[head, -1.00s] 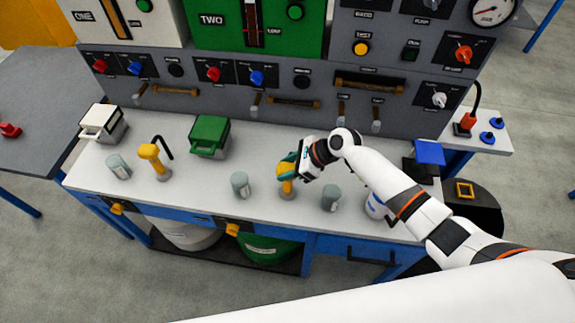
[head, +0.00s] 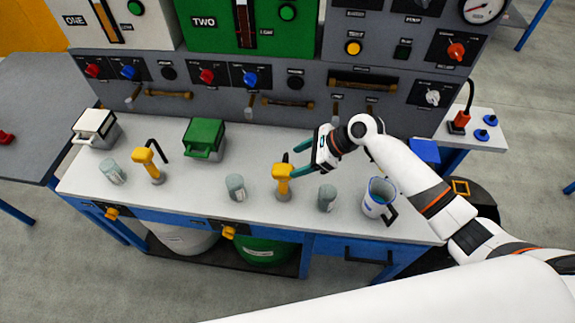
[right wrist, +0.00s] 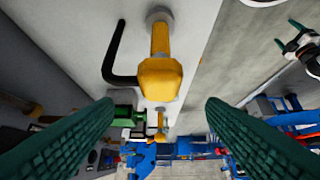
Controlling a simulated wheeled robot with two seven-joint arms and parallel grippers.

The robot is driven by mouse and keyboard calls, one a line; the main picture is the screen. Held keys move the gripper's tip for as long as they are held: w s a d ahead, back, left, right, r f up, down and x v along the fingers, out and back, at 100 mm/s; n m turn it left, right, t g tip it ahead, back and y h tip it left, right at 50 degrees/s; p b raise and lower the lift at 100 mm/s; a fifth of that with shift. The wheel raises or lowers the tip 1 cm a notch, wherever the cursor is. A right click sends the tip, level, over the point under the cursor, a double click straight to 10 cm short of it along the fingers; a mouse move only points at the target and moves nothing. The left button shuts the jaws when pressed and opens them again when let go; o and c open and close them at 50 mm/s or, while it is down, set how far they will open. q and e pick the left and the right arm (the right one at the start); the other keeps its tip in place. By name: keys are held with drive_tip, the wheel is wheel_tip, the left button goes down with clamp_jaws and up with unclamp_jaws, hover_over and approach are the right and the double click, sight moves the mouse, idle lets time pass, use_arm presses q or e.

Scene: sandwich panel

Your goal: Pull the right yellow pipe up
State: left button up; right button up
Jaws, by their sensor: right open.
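The right yellow pipe (head: 283,184) stands upright on the grey-white bench top, its black lever showing behind its top. In the right wrist view the yellow pipe (right wrist: 160,75) lies between the two fingers, with its bent black lever to the left. My right gripper (head: 298,158) is open, with green-teal fingers, just above and to the right of the pipe's top. It holds nothing. Whether a finger touches the pipe I cannot tell. The left yellow pipe (head: 149,165) with its black lever stands farther left. My left gripper does not show in the head view.
A mug (head: 380,197) stands farther right. A green box (head: 203,138) and a white box (head: 95,128) sit to the left. The control panel (head: 310,95) rises behind the bench (head: 190,197).

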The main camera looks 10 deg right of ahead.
drive_tip(key=v, duration=0.5)
drive_tip(key=shift+r, duration=0.1)
idle(0.3)
